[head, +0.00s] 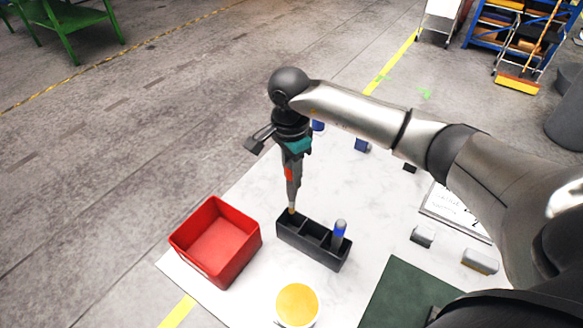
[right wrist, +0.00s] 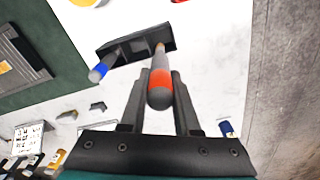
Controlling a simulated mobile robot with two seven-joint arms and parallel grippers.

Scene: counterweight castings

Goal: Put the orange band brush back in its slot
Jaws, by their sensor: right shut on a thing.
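My right gripper (head: 293,182) is shut on the orange band brush, which points down. Its orange band (head: 288,174) shows between the fingers, and in the right wrist view the brush (right wrist: 160,82) runs away from the camera between the two fingers (right wrist: 159,100). The black slotted holder (head: 325,256) stands below on the white table, also in the right wrist view (right wrist: 110,50). The brush tip is at the holder's left end compartment in the head view; I cannot tell how far inside it is. A blue brush (head: 338,234) stands in the right end compartment. My left gripper is out of view.
A red open bin (head: 216,243) stands left of the holder. A round yellow-topped tub (head: 297,304) stands in front, and a dark green mat (head: 405,297) lies front right. Small grey blocks (head: 422,236) and a clipboard (head: 452,212) lie to the right.

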